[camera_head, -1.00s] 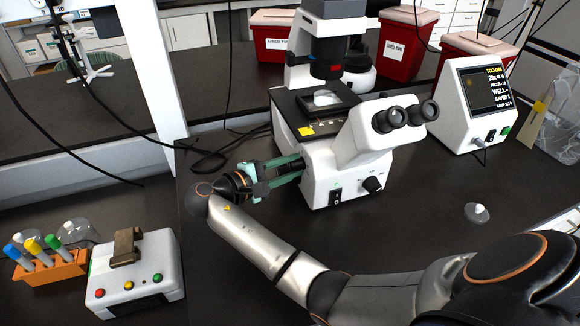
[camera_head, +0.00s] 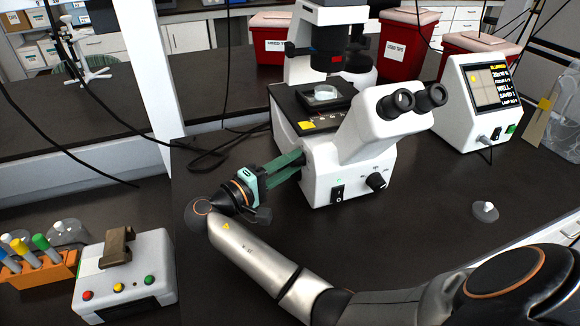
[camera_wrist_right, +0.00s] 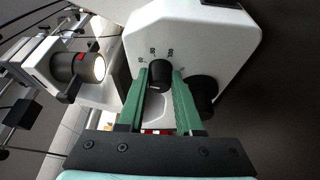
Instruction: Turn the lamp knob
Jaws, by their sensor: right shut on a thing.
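The white microscope (camera_head: 340,185) stands on the dark bench. My right gripper (camera_head: 301,163) reaches its left side from the left. In the right wrist view, the green fingers (camera_wrist_right: 160,82) are shut on a small black knob (camera_wrist_right: 160,70) on the white side panel, with scale marks beside it. A larger black knob (camera_wrist_right: 203,95) sits just right of the fingers. In the head view the gripped knob is hidden. The lamp (camera_wrist_right: 90,68) glows in the wrist view. The monitor (camera_head: 484,88) shows a pale grid picture and text lines. My left gripper is not in view.
A black knob (camera_head: 376,181) and a rocker switch (camera_head: 338,194) are on the microscope front. A white button box (camera_head: 125,270) and an orange tube rack (camera_head: 45,268) stand at lower left. Red bins (camera_head: 405,45) stand behind. The bench in front of the microscope is mostly clear.

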